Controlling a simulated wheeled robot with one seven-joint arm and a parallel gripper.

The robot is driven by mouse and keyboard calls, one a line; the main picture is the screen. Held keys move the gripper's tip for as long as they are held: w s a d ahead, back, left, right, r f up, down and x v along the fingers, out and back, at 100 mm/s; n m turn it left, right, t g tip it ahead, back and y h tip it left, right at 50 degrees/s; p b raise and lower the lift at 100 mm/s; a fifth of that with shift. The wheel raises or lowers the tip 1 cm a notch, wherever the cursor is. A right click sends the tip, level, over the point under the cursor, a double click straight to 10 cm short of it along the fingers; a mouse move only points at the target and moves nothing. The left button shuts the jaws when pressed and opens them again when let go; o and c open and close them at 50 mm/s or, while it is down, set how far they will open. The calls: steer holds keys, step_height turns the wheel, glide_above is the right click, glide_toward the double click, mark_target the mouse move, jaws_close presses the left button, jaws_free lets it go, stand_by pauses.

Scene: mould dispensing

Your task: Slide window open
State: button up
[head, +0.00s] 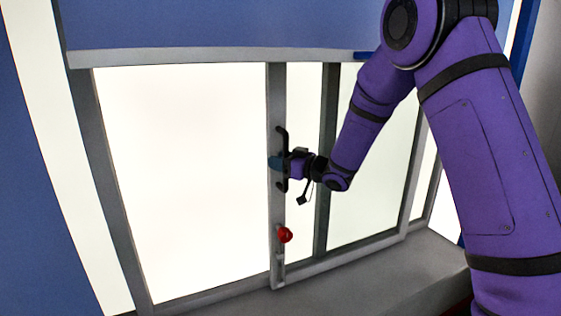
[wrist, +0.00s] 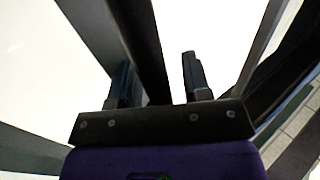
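The window (head: 185,180) has grey frames and bright white panes. A black vertical handle (head: 282,133) is fixed to its middle grey upright (head: 276,95). My gripper (head: 277,163) is at the handle's mid-height, reaching in from the right. In the wrist view, the dark handle bar (wrist: 143,40) runs between the two fingers of my gripper (wrist: 157,66). The left finger is close against the bar; whether it touches is unclear. A gap shows between the bar and the right finger, so the gripper is open around the handle.
A red knob (head: 285,235) sits on the same upright, below the handle. A second grey upright (head: 323,215) stands to the right. A grey sill (head: 395,272) runs along the bottom, and a blue wall (head: 210,25) is above.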

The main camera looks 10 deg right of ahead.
steer(key=v, duration=1)
steer(key=shift+s+d, duration=0.25)
steer(key=shift+d, duration=0.05)
steer(key=s+d+r+m+h, duration=0.6)
steer(key=s+d+r+h, duration=0.35)
steer(key=r+h, duration=0.2)
steer(key=s+a+f+m+g+h, duration=0.1)
steer(key=s+m+g, duration=0.2)
steer(key=s, duration=2.4)
steer(key=g, duration=0.4)
steer(key=shift+s+a+f+h, duration=0.15)
steer(key=shift+s+f+h, duration=0.05)
steer(key=shift+f+h, duration=0.15)
